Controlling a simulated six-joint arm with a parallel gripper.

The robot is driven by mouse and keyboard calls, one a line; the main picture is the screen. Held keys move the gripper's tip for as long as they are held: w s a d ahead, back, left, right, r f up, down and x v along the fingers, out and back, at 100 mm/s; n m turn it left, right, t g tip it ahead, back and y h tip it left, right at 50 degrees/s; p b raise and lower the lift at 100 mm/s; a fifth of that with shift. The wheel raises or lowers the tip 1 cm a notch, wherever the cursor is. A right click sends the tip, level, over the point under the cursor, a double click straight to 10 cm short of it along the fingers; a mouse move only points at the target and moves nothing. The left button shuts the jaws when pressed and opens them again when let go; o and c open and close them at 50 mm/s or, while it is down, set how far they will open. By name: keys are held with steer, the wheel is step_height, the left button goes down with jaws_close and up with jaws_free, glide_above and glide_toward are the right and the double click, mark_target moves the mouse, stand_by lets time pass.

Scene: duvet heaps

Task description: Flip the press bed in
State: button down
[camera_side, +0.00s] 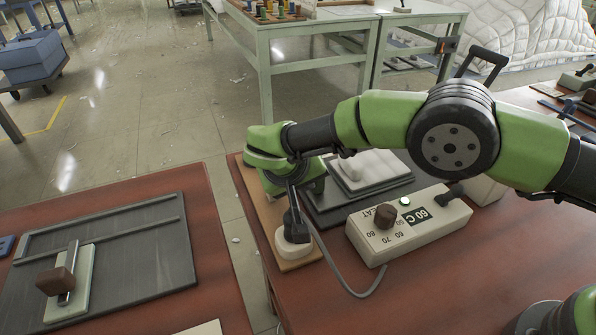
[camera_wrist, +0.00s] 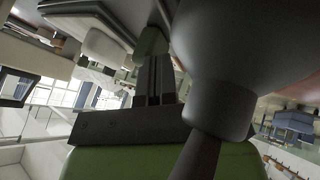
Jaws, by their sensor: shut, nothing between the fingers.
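The press bed is a white padded slab (camera_side: 370,170) lying on a dark tray (camera_side: 335,208) on the red-brown table, partly hidden by my arm. A pale pad and dark tray edge (camera_wrist: 103,43) show at the top of the wrist view. My gripper's dark fingers (camera_wrist: 155,75) are together and empty there. In the side view my wrist hangs at the left edge of the press; the fingertips are hard to make out against dark parts. A white round piece (camera_side: 293,246) sits below, on a wooden board (camera_side: 268,215).
A cream control box (camera_side: 405,222) with a brown dial and "60 C" label stands right of the board; its cable runs on the table. A second table at left holds a dark tray (camera_side: 150,250) with a brown-handled block (camera_side: 56,281). A floor gap separates the tables.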

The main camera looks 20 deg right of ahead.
steer(key=shift+w+d+f, duration=0.1)
steer(key=shift+d+f, duration=0.05)
steer(key=shift+f, duration=0.1)
steer(key=shift+d, duration=3.9)
steer(key=v, duration=1)
steer(key=shift+r, duration=0.15)
